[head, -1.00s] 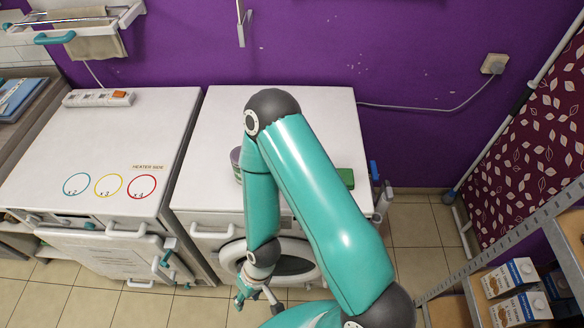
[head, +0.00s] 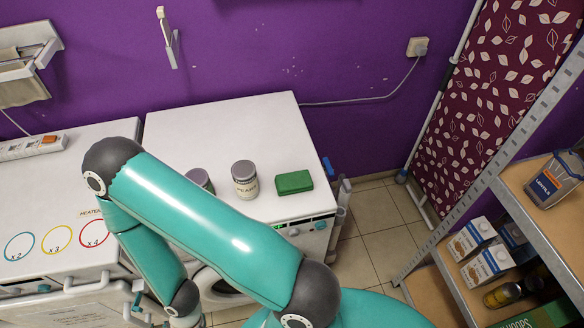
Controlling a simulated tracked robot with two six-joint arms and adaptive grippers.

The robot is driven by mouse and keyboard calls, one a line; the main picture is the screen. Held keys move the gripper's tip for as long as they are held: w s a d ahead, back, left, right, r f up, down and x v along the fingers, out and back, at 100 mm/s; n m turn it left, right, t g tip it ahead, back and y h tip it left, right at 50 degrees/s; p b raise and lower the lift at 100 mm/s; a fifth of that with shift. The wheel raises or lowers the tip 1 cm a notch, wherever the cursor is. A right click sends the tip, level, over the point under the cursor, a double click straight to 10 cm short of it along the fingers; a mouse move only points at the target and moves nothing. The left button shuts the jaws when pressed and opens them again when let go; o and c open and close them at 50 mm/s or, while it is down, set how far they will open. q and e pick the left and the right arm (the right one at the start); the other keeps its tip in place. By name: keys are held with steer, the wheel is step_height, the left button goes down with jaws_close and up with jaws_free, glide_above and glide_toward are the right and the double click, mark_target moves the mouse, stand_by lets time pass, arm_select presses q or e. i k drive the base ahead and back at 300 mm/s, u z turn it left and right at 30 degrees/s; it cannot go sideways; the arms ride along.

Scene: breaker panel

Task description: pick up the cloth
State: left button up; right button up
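A flat green block (head: 294,182) lies on the right part of the white washing machine top; I cannot tell whether it is a folded cloth or a sponge. A beige cloth-like piece (head: 22,90) hangs from a wall rack at the upper left, partly cut off by the frame. One teal arm of mine comes in from the bottom right, bends at the left and reaches down in front of the machine. Its gripper is below the frame edge, out of sight. It is apart from both. My other gripper is not seen.
A labelled jar (head: 244,180) stands left of the green block, with another jar (head: 200,180) half behind my arm. A white power strip (head: 32,147) lies at the left. A metal shelf (head: 545,205) with cartons is on the right. Floor shows between machine and shelf.

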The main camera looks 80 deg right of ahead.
mark_target(291, 184)
steer(key=z, duration=1.2)
steer(key=i, duration=0.15)
steer(key=u, duration=3.75)
steer(key=i, duration=0.25)
steer(key=z, duration=2.9)
steer(key=k, duration=0.1)
steer(key=u, duration=1.5)
steer(key=i, duration=0.2)
steer(key=z, duration=3.05)
